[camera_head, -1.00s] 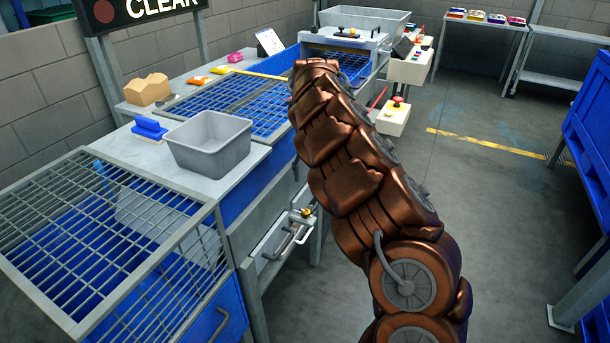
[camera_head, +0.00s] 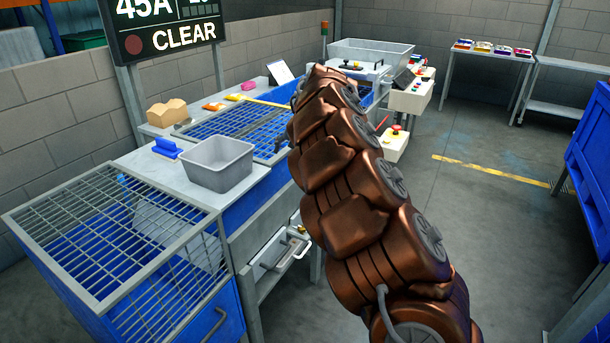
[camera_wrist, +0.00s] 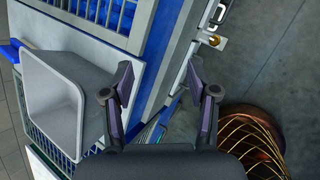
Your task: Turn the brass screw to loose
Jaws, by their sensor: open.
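The brass screw (camera_wrist: 214,41) shows as a small round golden piece at the upper right of the wrist view, on a grey metal fitting along the machine's side. In the head view, the brass screw (camera_head: 301,229) appears small beside the grey handle (camera_head: 282,258) below the worktop. My gripper (camera_wrist: 161,69) is open and empty in the wrist view, its two dark fingers apart. The screw lies beyond and to the right of the right fingertip, apart from it. In the head view my gripper is hidden behind my bronze arm.
A grey bin (camera_head: 216,165) stands on the worktop; it also shows left of the fingers in the wrist view (camera_wrist: 62,105). A wire grate (camera_head: 100,245) covers the blue bin at front left. A control box with a red button (camera_head: 396,143) juts out further back.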

